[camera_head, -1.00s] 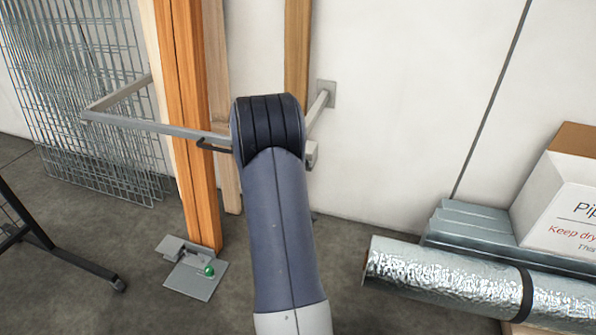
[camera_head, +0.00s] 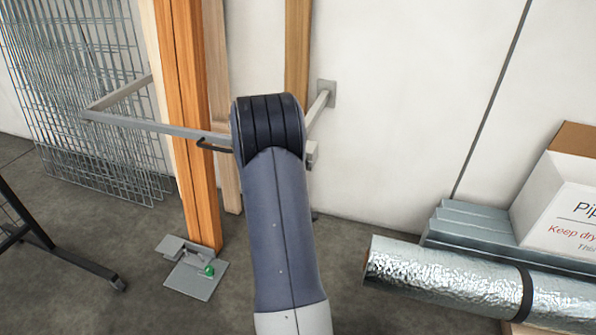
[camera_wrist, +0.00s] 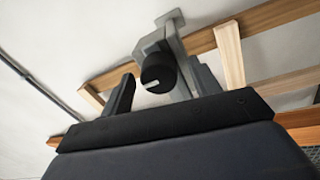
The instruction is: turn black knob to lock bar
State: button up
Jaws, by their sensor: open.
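The black knob (camera_wrist: 157,72) shows in the wrist view, round with a pale mark on its face. It sits on the grey bar's bracket (camera_wrist: 177,60). My gripper (camera_wrist: 163,76) is open in the wrist view, one dark finger on each side of the knob. I cannot tell whether either finger touches it. In the head view the grey bar (camera_head: 150,125) runs around the wooden posts to a wall plate (camera_head: 327,93). My own arm hides the knob and the gripper there.
Wire mesh panels (camera_head: 85,100) lean at the left. A foil roll (camera_head: 445,280) and a white box (camera_head: 565,205) lie at the right. The wall right of my arm is clear.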

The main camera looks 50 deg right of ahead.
jog(key=v, duration=1)
jog(key=shift+a, duration=0.4)
jog(key=shift+s+d, duration=0.1)
jog(key=shift+d, duration=0.05)
jog(key=x, duration=1)
jog(key=shift+d, duration=0.3)
